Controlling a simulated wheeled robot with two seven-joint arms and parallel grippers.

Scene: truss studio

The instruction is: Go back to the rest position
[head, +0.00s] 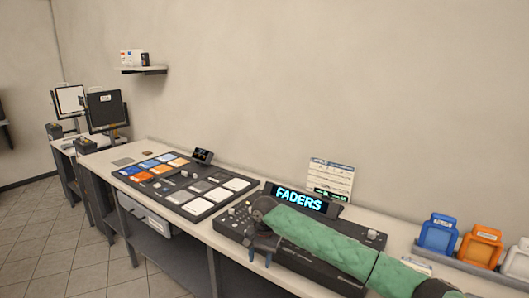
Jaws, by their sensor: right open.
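My right arm, in a green quilted sleeve, reaches in from the lower right of the head view. My right gripper (260,256) is open, with its fingers pointing down over the front of the fader console (232,222). I see nothing held between the fingers. The arm covers much of the console's middle and right. I cannot tell whether the fingers touch the console. My left gripper is not in view.
A lit FADERS display (300,199) stands behind the console. A pad board (186,184) with coloured tiles lies to the left on the long counter (130,150). Blue (438,233) and orange (480,247) holders stand at right. A wall shelf (143,70) hangs at upper left. Tiled floor (60,250) is free at left.

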